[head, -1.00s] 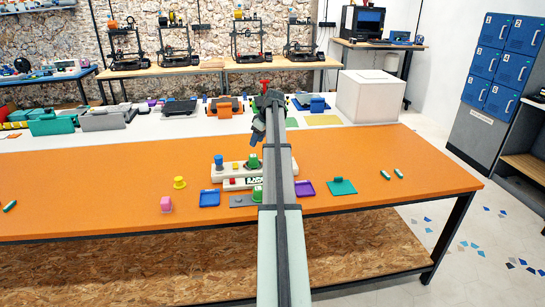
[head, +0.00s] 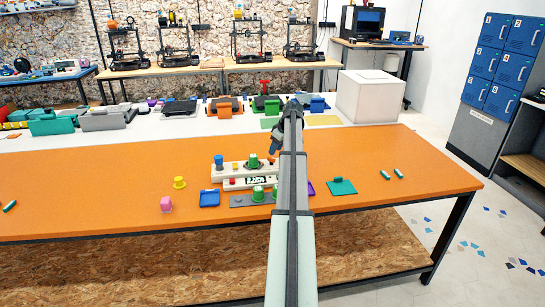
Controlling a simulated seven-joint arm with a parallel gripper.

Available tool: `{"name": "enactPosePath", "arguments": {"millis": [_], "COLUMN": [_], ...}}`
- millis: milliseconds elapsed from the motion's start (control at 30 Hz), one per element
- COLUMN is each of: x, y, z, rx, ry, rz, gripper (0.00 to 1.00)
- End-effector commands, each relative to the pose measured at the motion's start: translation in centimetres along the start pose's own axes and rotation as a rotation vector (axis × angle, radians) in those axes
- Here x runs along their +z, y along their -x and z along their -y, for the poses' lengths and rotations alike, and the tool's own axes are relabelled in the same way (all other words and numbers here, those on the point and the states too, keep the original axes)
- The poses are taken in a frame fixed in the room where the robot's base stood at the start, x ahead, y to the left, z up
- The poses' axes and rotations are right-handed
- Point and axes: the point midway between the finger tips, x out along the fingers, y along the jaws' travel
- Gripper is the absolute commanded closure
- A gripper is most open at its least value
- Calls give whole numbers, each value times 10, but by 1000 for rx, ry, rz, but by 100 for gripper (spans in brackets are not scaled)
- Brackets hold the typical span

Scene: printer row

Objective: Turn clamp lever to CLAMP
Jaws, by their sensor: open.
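A white fixture (head: 236,171) stands on the orange table. It carries a blue knob (head: 219,161), a small red part (head: 234,166), a green knob (head: 254,160) and a dark label. I cannot make out a clamp lever or its CLAMP mark; the fixture's right end is partly hidden behind my arm. A grey plate (head: 240,201) with green round parts (head: 258,193) lies in front of it. My gripper (head: 272,152) is open, pointing down, above and behind the fixture's right end. It looks empty and apart from the fixture, though its fingers are small and dark.
A purple tray (head: 311,189) is mostly hidden by my arm. A white box (head: 370,96) stands behind.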

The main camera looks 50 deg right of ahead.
Motion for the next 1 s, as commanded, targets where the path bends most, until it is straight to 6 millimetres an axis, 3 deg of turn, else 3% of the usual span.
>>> {"name": "enactPosePath", "arguments": {"millis": [300,767,1000], "x": [0,0,0], "y": [-43,-53,-53], "z": [0,0,0], "rx": [0,1,1], "ry": [1,1,1], "rz": [1,0,0], "gripper": [57,57,78]}}
